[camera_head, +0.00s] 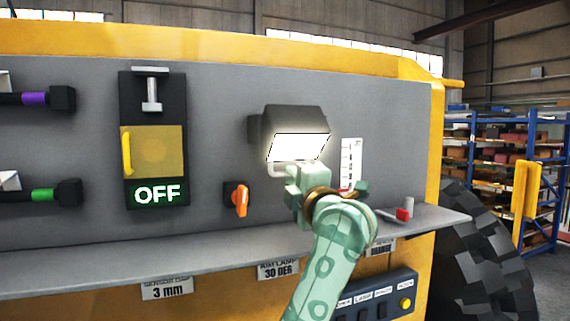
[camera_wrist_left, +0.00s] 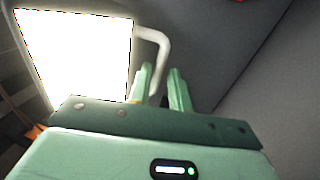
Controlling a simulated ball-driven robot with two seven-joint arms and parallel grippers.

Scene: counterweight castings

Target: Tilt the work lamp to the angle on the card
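The work lamp (camera_head: 292,124) is a dark box on the grey panel, with a bright lit face that also shows in the left wrist view (camera_wrist_left: 80,55). A pale bent handle (camera_head: 276,170) hangs below it; it shows in the left wrist view (camera_wrist_left: 160,45) too. My left gripper (camera_head: 298,179) is at the handle, its fingers apart, with the handle's lower end appearing between or just behind them. Whether they touch is unclear. The card (camera_head: 278,270) reads 30 DEG. A white scale (camera_head: 351,160) is beside the lamp. My right gripper is not in view.
An orange knob (camera_head: 240,198) and a yellow-covered switch box (camera_head: 154,150) with an OFF display are left of the lamp. A grey shelf (camera_head: 120,258) runs below; a red-tipped part (camera_head: 403,213) sits at its right. A button box (camera_head: 375,302) is lower.

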